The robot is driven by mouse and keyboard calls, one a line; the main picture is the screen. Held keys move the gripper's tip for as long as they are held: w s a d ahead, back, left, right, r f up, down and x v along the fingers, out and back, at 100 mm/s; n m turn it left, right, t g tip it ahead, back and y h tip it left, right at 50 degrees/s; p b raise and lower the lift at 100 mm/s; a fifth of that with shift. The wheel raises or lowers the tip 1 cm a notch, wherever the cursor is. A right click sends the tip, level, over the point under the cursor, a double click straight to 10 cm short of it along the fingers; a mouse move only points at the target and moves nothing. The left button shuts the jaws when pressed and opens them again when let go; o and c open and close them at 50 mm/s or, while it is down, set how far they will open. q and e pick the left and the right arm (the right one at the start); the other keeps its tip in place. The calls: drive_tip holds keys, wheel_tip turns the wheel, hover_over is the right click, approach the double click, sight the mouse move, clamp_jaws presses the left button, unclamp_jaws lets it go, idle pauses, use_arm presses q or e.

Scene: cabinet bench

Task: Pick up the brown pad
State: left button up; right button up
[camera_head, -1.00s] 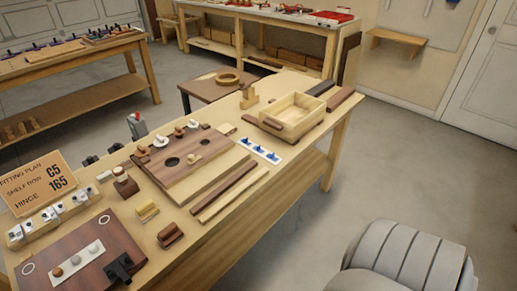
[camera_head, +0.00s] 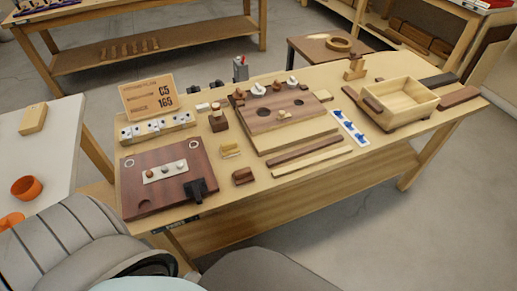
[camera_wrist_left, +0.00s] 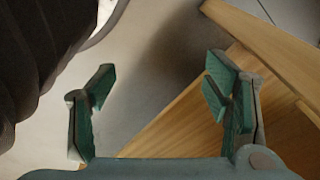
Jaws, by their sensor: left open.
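A small brown block with a grooved side (camera_head: 243,176), which looks like the brown pad, lies on the wooden bench near its front edge. It is just right of the dark red-brown board and in front of a small yellow-handled piece (camera_head: 230,150). My left gripper (camera_wrist_left: 152,88) is open and empty in the left wrist view, its green-lined fingers apart over grey floor beside wooden bench parts. The block is not seen in that view. Neither gripper shows in the head view.
The red-brown board (camera_head: 140,202) carries a black clamp-like piece (camera_head: 197,190). A holed board (camera_head: 285,140), wood strips (camera_head: 312,163) and a box (camera_head: 400,109) stand to the right. The front bench strip is fairly clear.

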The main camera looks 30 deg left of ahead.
use_arm(q)
drive_tip(key=w+r+p, duration=0.4)
drive_tip(key=w+r, duration=0.5)
drive_tip(key=r, duration=0.5)
use_arm(e)
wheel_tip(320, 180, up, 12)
drive_tip(key=p, duration=0.6)
use_arm(q)
wheel_tip(320, 180, up, 30)
drive_tip(key=n+g+h, duration=0.1)
drive_tip(key=n+g, duration=0.1)
drive_tip(key=n, duration=0.9)
hover_over(243, 170)
drive_tip(key=f+b, duration=0.3)
drive_tip(key=b, duration=0.1)
drive_tip(key=shift+s, duration=0.2)
wheel_tip(243, 170, down, 10)
drive_tip(key=shift+w+f+b, duration=0.1)
drive_tip(key=shift+f+b, duration=0.15)
drive_tip(key=shift+b, duration=0.95)
drive_tip(key=c, duration=1.4)
drive_tip(key=shift+r, duration=0.1)
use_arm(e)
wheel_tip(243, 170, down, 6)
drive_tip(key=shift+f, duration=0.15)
use_arm(q)
drive_tip(key=shift+r, duration=0.1)
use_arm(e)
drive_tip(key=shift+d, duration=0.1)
